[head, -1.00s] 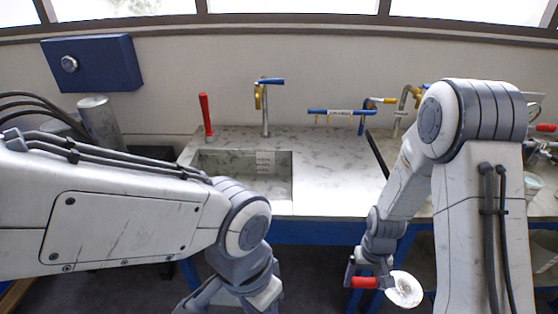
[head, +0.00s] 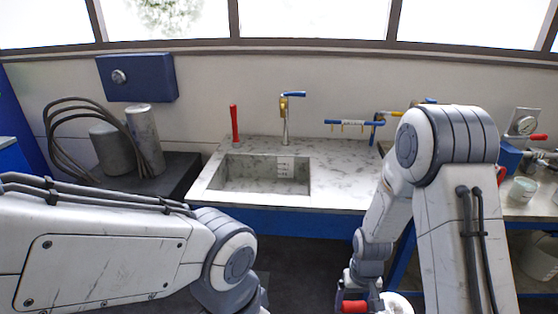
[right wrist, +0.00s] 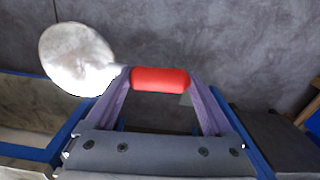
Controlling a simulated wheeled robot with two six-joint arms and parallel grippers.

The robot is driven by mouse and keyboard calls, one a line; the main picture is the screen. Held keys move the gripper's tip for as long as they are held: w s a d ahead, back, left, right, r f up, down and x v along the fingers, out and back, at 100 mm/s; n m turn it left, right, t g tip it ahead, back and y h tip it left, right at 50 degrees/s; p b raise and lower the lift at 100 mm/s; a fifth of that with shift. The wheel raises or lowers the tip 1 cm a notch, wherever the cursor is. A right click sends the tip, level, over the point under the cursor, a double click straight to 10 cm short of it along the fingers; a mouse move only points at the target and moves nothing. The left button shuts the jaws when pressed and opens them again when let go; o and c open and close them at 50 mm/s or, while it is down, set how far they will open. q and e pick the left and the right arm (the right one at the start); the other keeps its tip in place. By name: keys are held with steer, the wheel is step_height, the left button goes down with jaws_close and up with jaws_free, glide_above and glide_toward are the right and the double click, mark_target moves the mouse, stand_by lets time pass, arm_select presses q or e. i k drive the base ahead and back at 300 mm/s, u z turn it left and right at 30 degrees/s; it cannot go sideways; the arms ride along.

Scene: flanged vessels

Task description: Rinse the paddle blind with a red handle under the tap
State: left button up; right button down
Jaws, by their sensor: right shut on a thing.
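The paddle blind is a pale round metal disc with a red handle (right wrist: 160,79). It shows whole in the right wrist view, and at the bottom of the head view its red handle (head: 354,307) and part of the disc (head: 396,304) show. My right gripper (right wrist: 158,82) is shut on the red handle, with the disc sticking out to the left in the wrist view. The tap (head: 286,118), with a blue lever and yellow body, stands behind the sink basin (head: 232,176). The paddle is in front of the counter, right of the sink. My left gripper is out of view.
A red upright handle (head: 234,124) stands at the sink's back left. A blue rack (head: 352,123) is right of the tap. Metal cylinders (head: 145,138) and hoses stand on a dark bench at left. A glass jar (head: 523,189) and gauge (head: 525,125) are at right. The basin looks empty.

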mark_target(298, 93)
steer(key=u, duration=0.55)
steer(key=i, duration=0.95)
steer(key=z, duration=0.4)
